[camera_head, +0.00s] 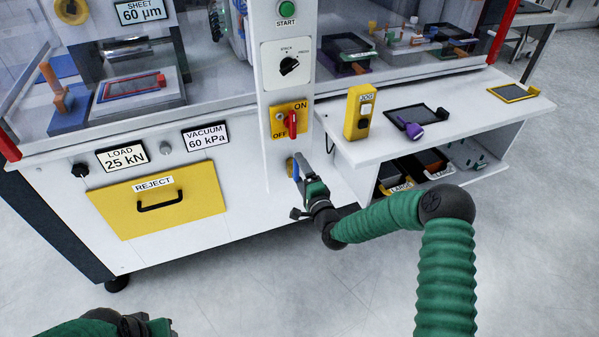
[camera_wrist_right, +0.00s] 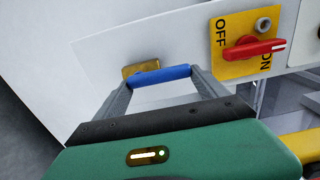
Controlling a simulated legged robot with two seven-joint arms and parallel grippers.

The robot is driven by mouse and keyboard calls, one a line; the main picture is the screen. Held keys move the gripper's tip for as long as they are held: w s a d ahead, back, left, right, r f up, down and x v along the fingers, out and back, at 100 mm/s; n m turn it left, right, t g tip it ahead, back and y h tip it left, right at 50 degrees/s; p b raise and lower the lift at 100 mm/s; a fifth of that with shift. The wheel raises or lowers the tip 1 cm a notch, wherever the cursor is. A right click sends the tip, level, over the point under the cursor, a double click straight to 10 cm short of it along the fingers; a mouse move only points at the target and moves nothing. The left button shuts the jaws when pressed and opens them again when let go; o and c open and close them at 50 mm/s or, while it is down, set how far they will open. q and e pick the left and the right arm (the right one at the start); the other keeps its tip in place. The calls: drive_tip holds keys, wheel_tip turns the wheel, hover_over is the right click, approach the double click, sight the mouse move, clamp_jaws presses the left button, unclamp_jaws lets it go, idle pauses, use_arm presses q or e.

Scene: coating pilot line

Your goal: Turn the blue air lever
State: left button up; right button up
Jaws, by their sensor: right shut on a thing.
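The blue air lever (camera_wrist_right: 160,75) lies across between the two fingertips of my right gripper (camera_wrist_right: 158,82) in the right wrist view. It sits on a brass fitting (camera_wrist_right: 136,70) on the white machine panel. The right gripper is shut on the lever, with one finger at each end. In the head view the right gripper (camera_head: 299,172) is at the panel's lower part, below the red switch, and largely hides the lever and the brass fitting (camera_head: 290,168). My left gripper (camera_head: 160,328) is cut off at the bottom left; its jaws cannot be made out.
A red ON/OFF switch (camera_head: 292,125) on a yellow plate is just above the lever. A yellow reject drawer (camera_head: 200,205) is to the left. A white side table (camera_head: 440,145) with a yellow jog box (camera_head: 358,112) and a black tray (camera_head: 405,117) stands to the right.

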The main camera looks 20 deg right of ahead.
drive_tip(key=shift+s+d+f, duration=0.1)
drive_tip(key=shift+f, duration=0.15)
drive_tip(key=o, duration=1.8)
drive_tip(key=shift+c, duration=0.2)
drive_tip(key=shift+o, duration=1.1)
drive_tip(key=shift+d, duration=0.1)
drive_tip(key=shift+r, duration=0.1)
drive_tip(key=s+p, duration=0.4)
drive_tip(key=s, duration=1.2)
drive_tip(key=shift+s+d, duration=0.3)
drive_tip(key=shift+s, duration=0.05)
